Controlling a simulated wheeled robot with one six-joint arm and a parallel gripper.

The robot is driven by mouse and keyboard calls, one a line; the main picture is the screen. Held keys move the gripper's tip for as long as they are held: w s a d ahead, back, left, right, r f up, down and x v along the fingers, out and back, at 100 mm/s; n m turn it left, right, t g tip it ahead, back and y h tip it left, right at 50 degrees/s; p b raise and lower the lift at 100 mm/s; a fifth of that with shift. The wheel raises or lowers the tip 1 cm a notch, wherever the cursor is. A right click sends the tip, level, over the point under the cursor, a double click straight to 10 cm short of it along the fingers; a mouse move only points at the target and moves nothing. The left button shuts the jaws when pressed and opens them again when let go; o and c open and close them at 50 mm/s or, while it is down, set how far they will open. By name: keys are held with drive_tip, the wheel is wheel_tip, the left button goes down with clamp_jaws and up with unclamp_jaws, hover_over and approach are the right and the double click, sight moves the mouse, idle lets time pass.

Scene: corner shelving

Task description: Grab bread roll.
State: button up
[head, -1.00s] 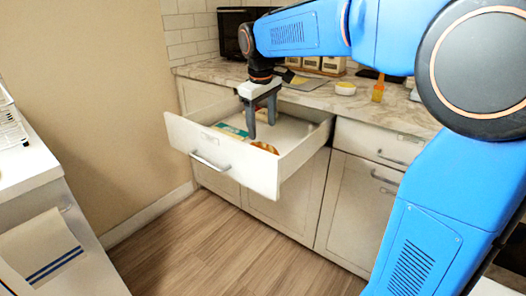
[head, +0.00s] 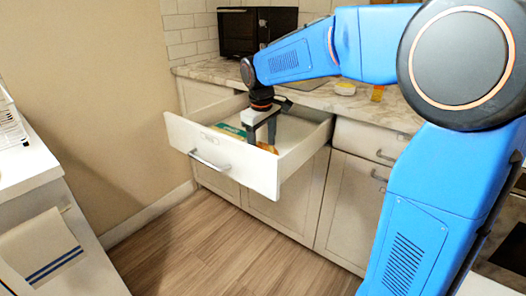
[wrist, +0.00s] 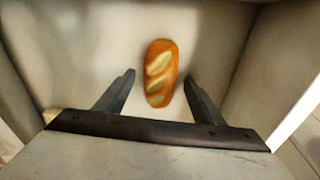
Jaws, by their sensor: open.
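The bread roll (wrist: 160,74) is golden brown with pale slashes on top. In the wrist view it lies on the drawer floor, between and slightly beyond the two fingertips. In the head view only a small part of the bread roll (head: 268,148) shows behind the drawer front. My gripper (wrist: 159,75) is open, with one finger on each side of the roll and gaps on both sides. In the head view my gripper (head: 262,138) points down inside the open drawer (head: 225,155). I cannot tell how high the fingertips are above the drawer floor.
A green and white flat item (head: 231,131) lies in the drawer left of my gripper. The drawer walls stand close around it. A marble counter (head: 215,72) with a black microwave (head: 240,32) is above and behind. The wood floor in front is clear.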

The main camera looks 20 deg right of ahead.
drive_tip(key=c, duration=1.1)
drive_tip(key=shift+r, duration=0.1)
